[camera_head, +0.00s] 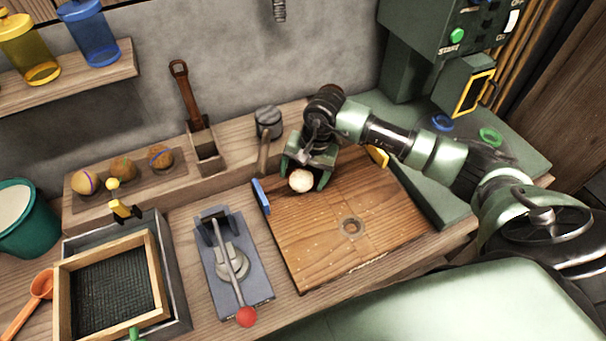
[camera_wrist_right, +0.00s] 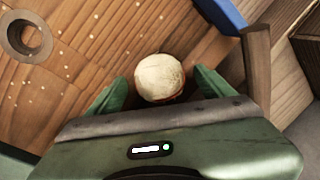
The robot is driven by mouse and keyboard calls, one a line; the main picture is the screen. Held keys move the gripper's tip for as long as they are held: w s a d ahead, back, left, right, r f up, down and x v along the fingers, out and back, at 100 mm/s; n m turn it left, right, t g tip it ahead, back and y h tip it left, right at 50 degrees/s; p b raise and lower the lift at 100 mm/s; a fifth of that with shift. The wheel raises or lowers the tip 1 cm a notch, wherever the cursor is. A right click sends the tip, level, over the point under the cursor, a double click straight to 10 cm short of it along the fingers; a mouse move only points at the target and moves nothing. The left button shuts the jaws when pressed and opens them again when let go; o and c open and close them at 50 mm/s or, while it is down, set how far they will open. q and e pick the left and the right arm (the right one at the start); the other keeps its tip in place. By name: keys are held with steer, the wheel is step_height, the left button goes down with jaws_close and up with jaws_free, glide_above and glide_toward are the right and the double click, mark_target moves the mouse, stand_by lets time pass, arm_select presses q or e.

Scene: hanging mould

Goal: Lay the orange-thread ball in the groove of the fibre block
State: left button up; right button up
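My right gripper (camera_head: 308,178) hangs over the back left of the wooden board, fingers down. It also shows in the right wrist view (camera_wrist_right: 157,82). A pale, rough ball (camera_head: 301,180) with a brownish-orange lower edge sits between or just beyond the fingertips; it shows in the right wrist view (camera_wrist_right: 160,77) with narrow gaps to both fingers. Three brown balls rest on the ledge at left: one with a violet thread (camera_head: 85,182), a middle one (camera_head: 123,168) whose thread is hard to make out, and one with a blue thread (camera_head: 160,157). I cannot identify a grooved fibre block. My left gripper is out of view.
A red-knobbed lever press (camera_head: 233,265) and framed mesh tray (camera_head: 155,270) stand left. The board's front is clear.

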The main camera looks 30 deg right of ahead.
steer(key=r, duration=0.5)
steer(key=s+d+r+b, duration=0.1)
steer(key=r, duration=0.1)
steer(key=shift+r, duration=0.3)
stand_by(0.7)
